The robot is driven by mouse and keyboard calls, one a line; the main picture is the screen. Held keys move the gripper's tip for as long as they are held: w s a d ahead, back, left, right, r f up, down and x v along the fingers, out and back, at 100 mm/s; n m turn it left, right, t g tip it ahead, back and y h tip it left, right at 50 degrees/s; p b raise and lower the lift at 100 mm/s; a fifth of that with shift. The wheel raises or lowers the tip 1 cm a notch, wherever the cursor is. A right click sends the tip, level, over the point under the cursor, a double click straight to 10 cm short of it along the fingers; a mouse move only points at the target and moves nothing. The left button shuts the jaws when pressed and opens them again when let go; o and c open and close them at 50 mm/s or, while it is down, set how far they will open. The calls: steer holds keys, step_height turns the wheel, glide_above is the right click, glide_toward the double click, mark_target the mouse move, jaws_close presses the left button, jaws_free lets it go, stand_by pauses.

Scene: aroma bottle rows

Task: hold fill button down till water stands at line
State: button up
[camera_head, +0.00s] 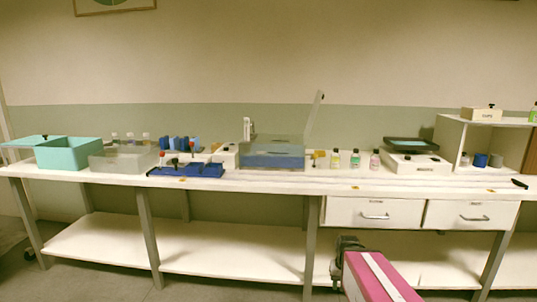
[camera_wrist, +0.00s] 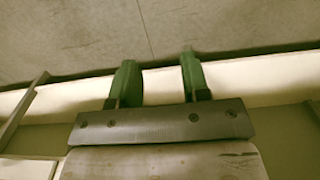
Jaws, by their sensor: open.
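A clear tank (camera_head: 272,158) stands on the bench near the middle, with bluish water in its lower part and a clear lid standing raised at its right side. A white tap-like post (camera_head: 247,129) rises at its back left. A small white box (camera_head: 227,155) with a dark spot on top sits just left of the tank; I cannot tell whether this is the fill button. No fill line can be made out at this size. My gripper (camera_wrist: 156,75) is open and empty in the wrist view, its green fingers apart. In the head view my arm is low, in front of the bench.
Bottles (camera_head: 355,158) stand right of the tank, then a white device (camera_head: 416,163) with a dark tray. A blue rack (camera_head: 187,170) with red-topped items and a teal bin (camera_head: 68,153) are on the left. Two drawers (camera_head: 374,213) are shut under the bench (camera_head: 280,181).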

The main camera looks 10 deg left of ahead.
steer(key=shift+c, duration=0.3)
jaws_close()
stand_by(1.6)
